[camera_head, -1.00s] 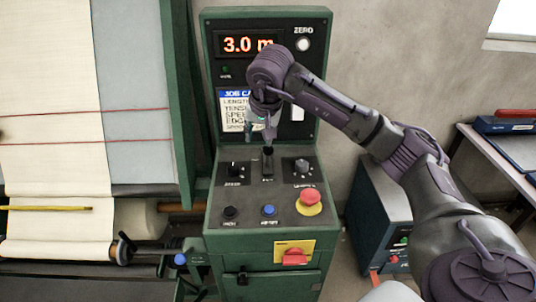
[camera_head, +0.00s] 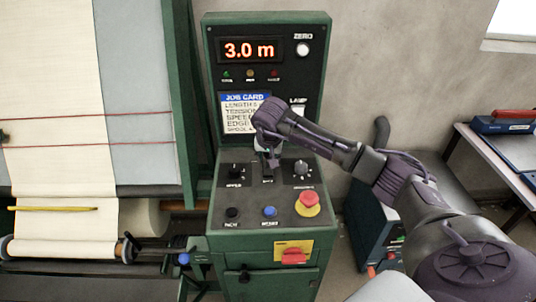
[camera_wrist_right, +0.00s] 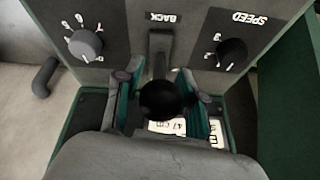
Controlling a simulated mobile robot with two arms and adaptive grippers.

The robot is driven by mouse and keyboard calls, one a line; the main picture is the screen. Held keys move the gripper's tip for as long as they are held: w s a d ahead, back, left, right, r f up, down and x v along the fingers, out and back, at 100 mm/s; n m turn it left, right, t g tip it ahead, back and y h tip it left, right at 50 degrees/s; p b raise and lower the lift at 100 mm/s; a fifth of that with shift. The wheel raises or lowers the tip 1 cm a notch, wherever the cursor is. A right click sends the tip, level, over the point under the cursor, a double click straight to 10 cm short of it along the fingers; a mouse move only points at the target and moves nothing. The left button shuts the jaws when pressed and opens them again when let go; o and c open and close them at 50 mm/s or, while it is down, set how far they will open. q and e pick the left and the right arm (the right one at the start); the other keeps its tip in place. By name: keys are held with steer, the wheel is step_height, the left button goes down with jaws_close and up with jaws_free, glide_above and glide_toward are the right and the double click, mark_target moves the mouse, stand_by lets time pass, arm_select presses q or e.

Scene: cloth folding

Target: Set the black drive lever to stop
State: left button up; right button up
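The black drive lever (camera_wrist_right: 164,98) shows in the right wrist view as a round black knob on a dark stem, below the BACK label (camera_wrist_right: 164,18). My right gripper (camera_wrist_right: 166,100) has its two teal-padded fingers parted, one on each side of the knob. I cannot tell whether the pads touch it. In the head view my right gripper (camera_head: 268,152) is low over the middle of the control panel (camera_head: 247,196) and hides most of the lever. My left gripper is not in view.
A red mushroom button (camera_head: 308,199) and a blue button (camera_head: 270,211) are nearer the front. The display (camera_head: 250,50) reads 3.0 m. Cloth (camera_head: 55,90) hangs at left.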

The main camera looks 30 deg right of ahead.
steer(key=shift+w+f, duration=0.1)
steer(key=shift+f, duration=0.1)
jaws_close()
stand_by(0.3)
